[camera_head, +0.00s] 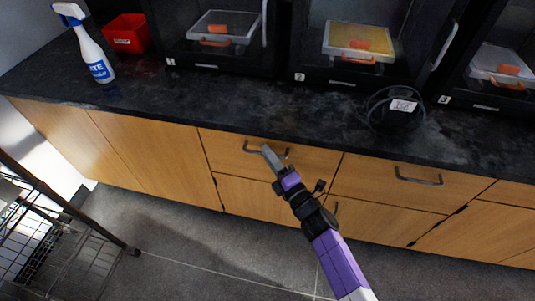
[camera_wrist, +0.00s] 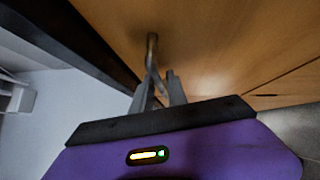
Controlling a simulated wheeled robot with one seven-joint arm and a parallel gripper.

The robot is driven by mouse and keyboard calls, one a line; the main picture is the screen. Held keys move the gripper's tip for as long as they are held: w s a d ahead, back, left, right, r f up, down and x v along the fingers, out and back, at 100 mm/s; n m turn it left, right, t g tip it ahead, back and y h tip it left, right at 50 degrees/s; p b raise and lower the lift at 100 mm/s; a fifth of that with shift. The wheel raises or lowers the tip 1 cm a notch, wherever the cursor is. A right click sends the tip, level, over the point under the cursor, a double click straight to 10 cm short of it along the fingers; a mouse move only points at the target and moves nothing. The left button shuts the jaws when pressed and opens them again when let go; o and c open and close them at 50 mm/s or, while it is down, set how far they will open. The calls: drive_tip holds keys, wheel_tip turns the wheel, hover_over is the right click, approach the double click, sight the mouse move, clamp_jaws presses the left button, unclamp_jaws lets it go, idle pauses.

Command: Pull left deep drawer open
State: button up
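The left drawer (camera_head: 318,162) is a wooden front below the black worktop, flush with its neighbours, so it stands closed. Its grey bar handle (camera_head: 252,149) is partly hidden behind my gripper. My gripper (camera_head: 268,153) is at the middle of this handle in the head view. In the wrist view, the handle (camera_wrist: 152,50) runs down from the wooden front into the gap between my two grey fingers (camera_wrist: 160,88). The fingers stand apart, with a narrow gap. I cannot tell whether either finger touches the handle.
A second drawer handle (camera_head: 418,180) is to the right, with cupboard doors below. The worktop (camera_head: 190,100) holds a spray bottle (camera_head: 92,50), a red bin (camera_head: 128,33), black printers and a dark coil (camera_head: 395,108). A wire cart (camera_head: 60,240) stands at lower left. Grey floor before the cabinets is clear.

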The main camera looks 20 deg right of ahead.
drive_tip(key=shift+w, duration=0.25)
clamp_jaws()
idle(1.4)
